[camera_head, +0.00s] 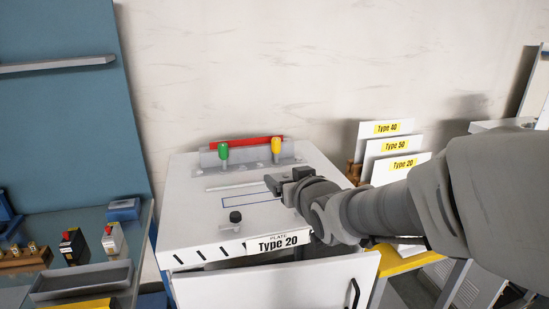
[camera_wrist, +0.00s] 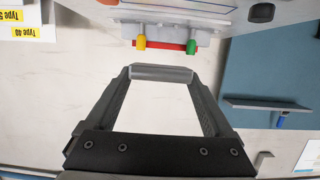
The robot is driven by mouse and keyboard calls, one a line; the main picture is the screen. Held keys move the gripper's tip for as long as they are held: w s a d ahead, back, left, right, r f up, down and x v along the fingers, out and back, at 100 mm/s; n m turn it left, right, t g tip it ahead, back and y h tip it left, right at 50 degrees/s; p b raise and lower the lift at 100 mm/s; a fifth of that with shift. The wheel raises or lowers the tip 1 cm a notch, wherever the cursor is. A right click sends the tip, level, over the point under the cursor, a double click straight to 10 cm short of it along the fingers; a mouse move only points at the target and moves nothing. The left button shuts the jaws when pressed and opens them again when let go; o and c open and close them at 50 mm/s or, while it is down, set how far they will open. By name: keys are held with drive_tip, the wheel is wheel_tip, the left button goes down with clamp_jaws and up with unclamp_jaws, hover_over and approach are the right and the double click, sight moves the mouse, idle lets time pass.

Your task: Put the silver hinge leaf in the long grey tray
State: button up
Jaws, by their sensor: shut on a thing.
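My gripper (camera_head: 283,180) hangs above the white dispenser top in the head view. In the wrist view, my gripper's two fingers stand apart with a silver-grey bar-like piece, the silver hinge leaf (camera_wrist: 161,73), clamped between their tips. In the head view the held piece is too small to make out clearly. The long grey tray (camera_head: 80,281) lies on the left bench at the lower left, well away from my gripper. Its visible inside looks empty.
The white dispenser (camera_head: 190,215) carries a green knob (camera_head: 223,151), a yellow knob (camera_head: 276,148) and a black knob (camera_head: 235,217). Small red-topped boxes (camera_head: 73,247) and a wooden holder (camera_head: 25,258) stand behind the tray. Type cards (camera_head: 398,165) stand at right.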

drive_tip(key=p, duration=0.2)
hover_over(265, 201)
wheel_tip(265, 201, down, 7)
drive_tip(key=shift+r, duration=0.1)
drive_tip(key=shift+f+p, duration=0.3)
drive_tip(key=shift+f, duration=1.75)
drive_tip(key=shift+f, duration=0.15)
drive_tip(key=o, duration=1.2)
